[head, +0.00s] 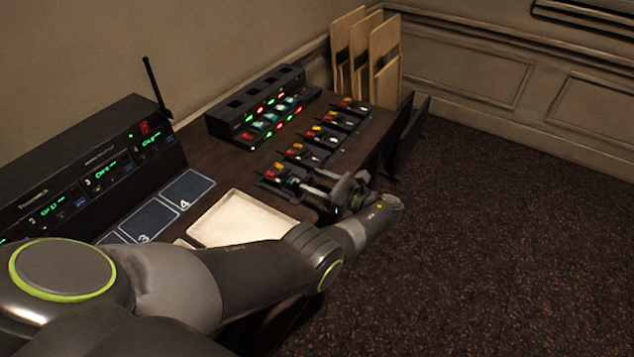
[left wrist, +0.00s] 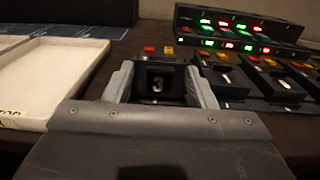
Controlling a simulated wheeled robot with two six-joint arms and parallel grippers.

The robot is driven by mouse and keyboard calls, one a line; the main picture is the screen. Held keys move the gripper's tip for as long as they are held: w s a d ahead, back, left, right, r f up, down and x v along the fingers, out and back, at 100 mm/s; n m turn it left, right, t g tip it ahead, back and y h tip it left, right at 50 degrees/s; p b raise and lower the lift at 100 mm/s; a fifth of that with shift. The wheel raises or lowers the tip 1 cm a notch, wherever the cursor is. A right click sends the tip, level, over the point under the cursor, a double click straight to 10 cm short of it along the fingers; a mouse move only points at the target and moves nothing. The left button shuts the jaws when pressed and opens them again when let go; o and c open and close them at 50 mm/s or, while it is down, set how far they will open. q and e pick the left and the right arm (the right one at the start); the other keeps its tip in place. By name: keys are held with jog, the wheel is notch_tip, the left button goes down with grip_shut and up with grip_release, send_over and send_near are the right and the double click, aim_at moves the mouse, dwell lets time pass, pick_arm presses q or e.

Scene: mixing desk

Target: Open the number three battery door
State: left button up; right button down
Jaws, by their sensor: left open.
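My right gripper is not in view.
More black packs (head: 318,134) run back along the desk's right side. A black charger rack (head: 262,105) with lit lamps stands behind. A white tray (head: 240,220) and blue numbered mats (head: 187,188) lie left of the gripper. A receiver with an antenna (head: 90,160) stands at left.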

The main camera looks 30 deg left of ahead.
pick_arm(q)
jog(key=shift+d, duration=0.1)
jog(key=s+d+b, duration=0.1)
jog(key=d+b, duration=0.7)
jog(key=d, duration=0.9)
jog(key=shift+d+r, duration=0.15)
jog(key=shift+r, duration=0.1)
jog(key=shift+s, duration=0.1)
